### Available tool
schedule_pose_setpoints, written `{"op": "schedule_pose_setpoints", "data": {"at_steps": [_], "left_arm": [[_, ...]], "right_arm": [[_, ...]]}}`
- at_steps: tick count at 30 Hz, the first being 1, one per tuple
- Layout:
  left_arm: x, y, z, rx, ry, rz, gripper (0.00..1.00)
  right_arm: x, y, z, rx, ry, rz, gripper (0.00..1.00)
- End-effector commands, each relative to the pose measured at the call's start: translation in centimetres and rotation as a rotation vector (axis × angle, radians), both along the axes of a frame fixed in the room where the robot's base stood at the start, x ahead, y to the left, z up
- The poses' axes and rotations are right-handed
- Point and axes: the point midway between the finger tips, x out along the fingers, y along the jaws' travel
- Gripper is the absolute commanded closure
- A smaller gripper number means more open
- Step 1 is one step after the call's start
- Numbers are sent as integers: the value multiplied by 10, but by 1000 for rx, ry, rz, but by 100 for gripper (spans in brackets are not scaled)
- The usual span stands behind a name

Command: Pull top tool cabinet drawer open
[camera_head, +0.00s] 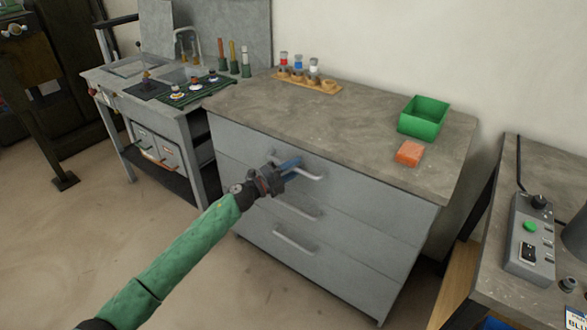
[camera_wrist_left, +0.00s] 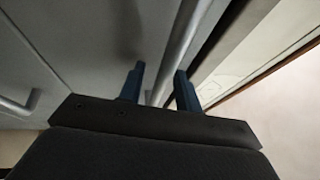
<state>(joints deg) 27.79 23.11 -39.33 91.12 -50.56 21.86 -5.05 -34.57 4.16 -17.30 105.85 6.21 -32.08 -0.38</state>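The grey tool cabinet (camera_head: 345,225) has three stacked drawers, each with a bar handle, and all look closed. The top drawer (camera_head: 370,190) has its handle (camera_head: 312,175) just in front of my left gripper (camera_head: 288,167). In the left wrist view the blue fingers of my left gripper (camera_wrist_left: 158,88) are spread apart. The top handle (camera_wrist_left: 183,40) runs between the fingertips in that view; I cannot tell whether they touch it. The middle drawer's handle (camera_wrist_left: 18,106) shows at the left there. My right gripper is not in view.
The cabinet's worktop (camera_head: 350,120) carries a green bin (camera_head: 424,118), an orange block (camera_head: 409,153) and a wooden rack (camera_head: 306,83). A sink bench (camera_head: 150,110) stands at left, a bench with a control box (camera_head: 530,240) at right. The floor in front is clear.

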Motion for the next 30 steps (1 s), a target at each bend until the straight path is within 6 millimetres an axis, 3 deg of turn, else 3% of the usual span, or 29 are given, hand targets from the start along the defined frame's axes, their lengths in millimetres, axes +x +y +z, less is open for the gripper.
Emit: {"op": "schedule_pose_setpoints", "data": {"at_steps": [5, 10, 20, 27, 30], "left_arm": [[0, 0, 0, 0, 0, 0, 66], [0, 0, 0, 0, 0, 0, 100], [-3, 3, 0, 1, 1, 0, 100], [-27, 20, 0, 2, 2, 0, 100], [-45, 33, 0, 2, 4, 0, 100]], "right_arm": [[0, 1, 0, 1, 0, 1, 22], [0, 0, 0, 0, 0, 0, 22], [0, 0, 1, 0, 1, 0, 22], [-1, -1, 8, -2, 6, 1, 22], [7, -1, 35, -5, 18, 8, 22]]}}
